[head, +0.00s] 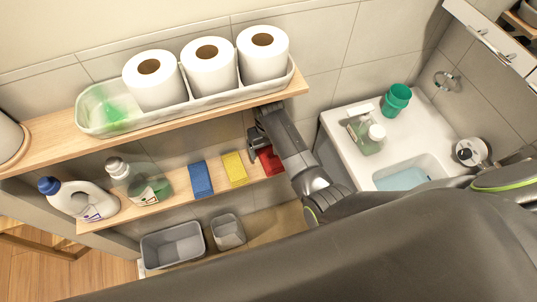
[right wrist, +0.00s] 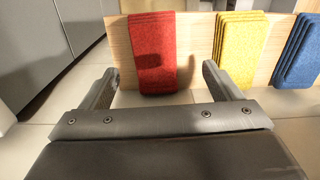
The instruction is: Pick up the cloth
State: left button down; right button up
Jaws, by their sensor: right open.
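Folded cloths hang over the edge of the lower wooden shelf. The red cloth (head: 269,161) is at the right end and partly hidden by my right arm in the head view. It shows clearly in the right wrist view (right wrist: 153,55). The yellow cloth (head: 234,168) and the blue cloth (head: 200,179) are to its left in the head view. My right gripper (head: 254,138) is open and empty by the red cloth. In the right wrist view the red cloth lies ahead between the two fingers (right wrist: 160,78), with no visible contact. My left gripper is not in view.
The upper shelf (head: 50,141) overhangs close above, with a tray (head: 188,108) of toilet rolls. Bottles (head: 84,199) stand on the lower shelf's left. Grey bins (head: 172,246) are below. A sink counter (head: 350,155) with a soap bottle and green cup is at right.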

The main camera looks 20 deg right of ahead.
aim_at(271, 158)
jog(key=shift+s+f, duration=0.2)
jog(key=shift+f, duration=0.35)
jog(key=f, duration=0.3)
jog(key=shift+w+d+f, duration=0.2)
jog(key=shift+d+f, duration=0.05)
jog(key=shift+d, duration=0.15)
jog(key=shift+f, duration=0.3)
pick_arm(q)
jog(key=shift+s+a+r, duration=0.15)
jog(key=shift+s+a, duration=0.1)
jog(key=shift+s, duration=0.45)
pick_arm(e)
jog(key=shift+f, duration=0.2)
jog(key=c, duration=1.1)
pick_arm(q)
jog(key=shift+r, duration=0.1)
